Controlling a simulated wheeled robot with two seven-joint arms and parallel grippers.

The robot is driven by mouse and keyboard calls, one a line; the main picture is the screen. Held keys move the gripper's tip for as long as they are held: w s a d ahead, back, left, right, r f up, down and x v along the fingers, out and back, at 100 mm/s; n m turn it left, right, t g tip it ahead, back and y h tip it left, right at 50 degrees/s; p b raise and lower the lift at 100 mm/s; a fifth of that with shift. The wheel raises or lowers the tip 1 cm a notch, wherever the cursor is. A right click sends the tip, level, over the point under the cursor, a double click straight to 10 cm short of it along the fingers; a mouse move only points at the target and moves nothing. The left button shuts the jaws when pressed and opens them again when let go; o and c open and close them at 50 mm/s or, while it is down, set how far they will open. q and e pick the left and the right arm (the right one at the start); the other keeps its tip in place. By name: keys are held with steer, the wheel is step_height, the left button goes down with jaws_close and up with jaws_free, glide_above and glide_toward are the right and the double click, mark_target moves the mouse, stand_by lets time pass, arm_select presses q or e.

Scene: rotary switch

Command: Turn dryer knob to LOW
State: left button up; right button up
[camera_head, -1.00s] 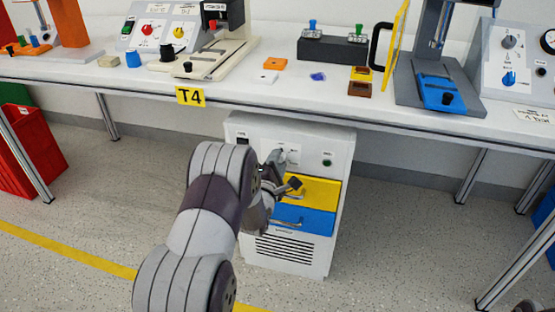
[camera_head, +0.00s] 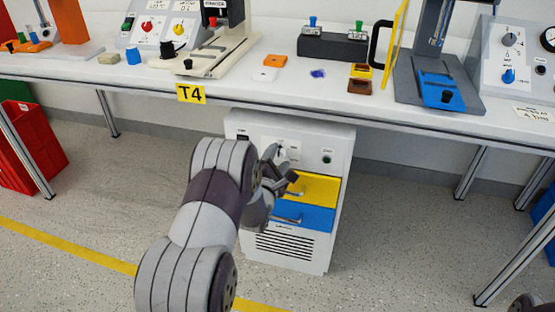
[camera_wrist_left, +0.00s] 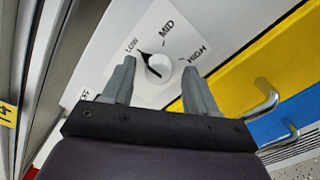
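The dryer (camera_head: 245,128) is a white cabinet under the table. The left wrist view shows its white round knob (camera_wrist_left: 160,67) on a label plate (camera_wrist_left: 150,38) marked LOW, MID and HIGH, with another label partly hidden at lower left. The knob's dark pointer aims up-left, toward LOW. My left gripper (camera_head: 281,163) is at the dryer's upper front. In the wrist view its fingers (camera_wrist_left: 159,76) are apart, one on each side of the knob, with visible gaps. Depth to the knob is hard to tell. My right gripper is out of view.
Yellow (camera_head: 318,187) and blue (camera_head: 318,218) drawers with protruding handles sit just below the knob panel. The table edge (camera_head: 280,104) with the T4 sign (camera_head: 190,93) runs above.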

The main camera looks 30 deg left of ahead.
arm_select(q)
steer(key=shift+r, duration=0.1)
steer(key=shift+s, duration=0.3)
steer(key=p+v, duration=0.4)
steer(key=v, duration=0.8)
steer(key=shift+d, duration=0.15)
